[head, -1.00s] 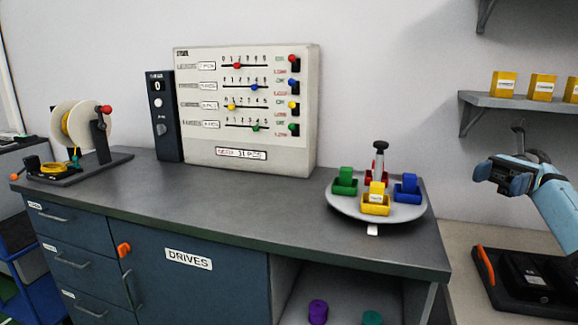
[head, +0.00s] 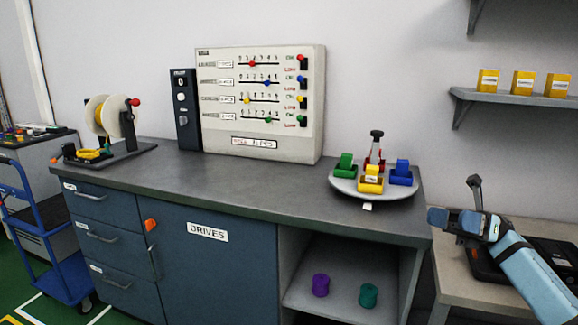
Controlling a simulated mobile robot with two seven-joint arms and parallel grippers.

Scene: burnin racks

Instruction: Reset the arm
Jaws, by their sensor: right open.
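My right gripper (head: 437,219) is at the right of the head view, at the end of my blue arm that comes in from the lower right. It is open, with nothing seen between its fingers. It is in front of the low side table and to the right of the workbench's end, apart from the things on the bench. My left gripper is not in view.
A grey workbench (head: 250,193) carries a slider panel (head: 262,133), a spool stand (head: 125,150) and a round tray (head: 345,188) of coloured blocks. A shelf (head: 500,98) with yellow boxes hangs at right. A side table (head: 455,285) holds a black case.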

